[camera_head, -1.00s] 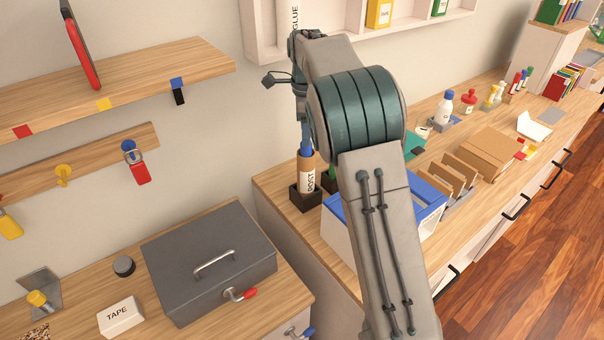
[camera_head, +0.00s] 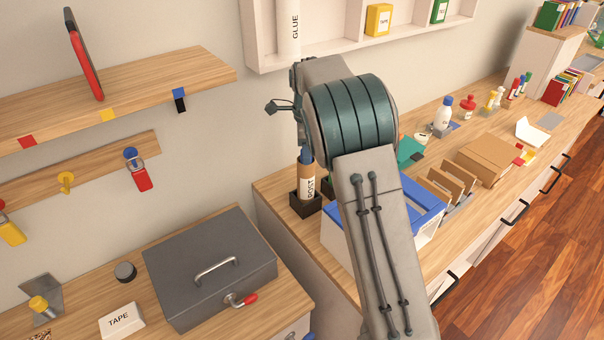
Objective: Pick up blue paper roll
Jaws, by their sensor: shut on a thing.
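The blue paper roll (camera_head: 306,186) shows as an upright brown tube with a blue top and a white label reading "POST". It stands in a square black holder (camera_head: 306,205) at the left end of the long wooden counter. My gripper (camera_head: 305,145) points down at the roll's top from above and is shut on it. The fingers are small in the view and partly hidden by my wrist. The roll's base is hidden inside the holder.
A blue-rimmed white box (camera_head: 338,235) stands right of the holder, partly behind my arm. A grey metal box (camera_head: 208,268) sits on the lower-left worktop. A white GLUE tube (camera_head: 288,30) and wall shelf (camera_head: 345,45) are above. Cardboard dividers (camera_head: 447,188) stand further right.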

